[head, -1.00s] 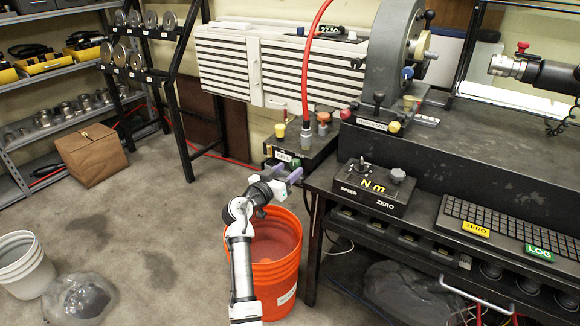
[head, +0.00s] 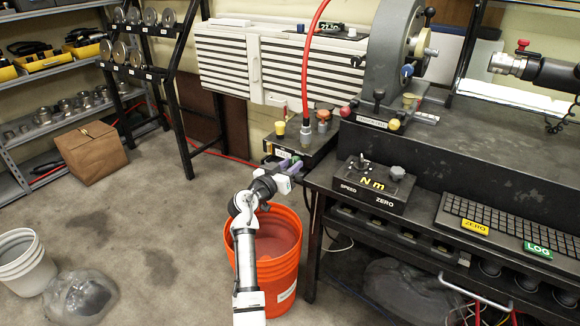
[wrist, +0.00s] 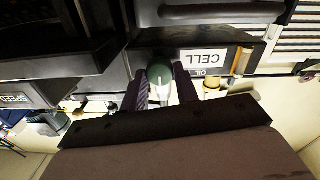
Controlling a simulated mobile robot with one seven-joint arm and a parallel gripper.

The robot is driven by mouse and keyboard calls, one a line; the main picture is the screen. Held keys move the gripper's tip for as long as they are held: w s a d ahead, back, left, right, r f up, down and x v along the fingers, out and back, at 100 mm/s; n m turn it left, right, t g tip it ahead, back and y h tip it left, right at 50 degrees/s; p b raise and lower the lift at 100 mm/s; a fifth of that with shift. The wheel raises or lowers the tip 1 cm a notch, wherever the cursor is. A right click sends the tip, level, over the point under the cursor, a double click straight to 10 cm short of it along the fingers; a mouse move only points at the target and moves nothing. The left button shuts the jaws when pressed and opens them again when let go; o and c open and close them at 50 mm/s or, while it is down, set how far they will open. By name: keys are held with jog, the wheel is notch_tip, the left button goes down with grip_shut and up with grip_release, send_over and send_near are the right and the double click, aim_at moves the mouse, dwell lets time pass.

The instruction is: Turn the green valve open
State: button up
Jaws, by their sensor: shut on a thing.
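The green valve (wrist: 160,78) shows in the wrist view as a rounded dark green knob with a pale mark, between the two fingers of my gripper (wrist: 161,92). The fingers are shut on it, one on each side. In the head view my gripper (head: 283,165) reaches the front of the black valve box (head: 318,148) at the bench's left end, and the fingers mostly hide the green valve there. A white CELL label (wrist: 204,58) is beside the valve in the wrist view.
A red hose (head: 306,75) rises from the box between a yellow knob (head: 280,129) and an orange knob (head: 323,118). An orange bucket (head: 278,255) stands on the floor below my arm. A control box (head: 375,186) sits on the bench to the right.

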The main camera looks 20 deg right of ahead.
jog(key=n, duration=0.4)
jog(key=shift+b, duration=0.3)
jog(key=n+p, duration=0.1)
jog(key=n, duration=0.3)
jog(key=shift+n, duration=0.3)
jog(key=n+p, duration=0.1)
jog(key=n, duration=0.3)
jog(key=shift+n+p, duration=0.3)
jog(key=shift+p, duration=0.1)
jog(key=shift+f+n+t+p, duration=0.1)
jog(key=shift+n+t+p, duration=0.3)
jog(key=shift+n+p, duration=1.05)
jog(key=shift+n+b, duration=0.5)
jog(key=shift+n, duration=0.05)
jog(key=o, duration=1)
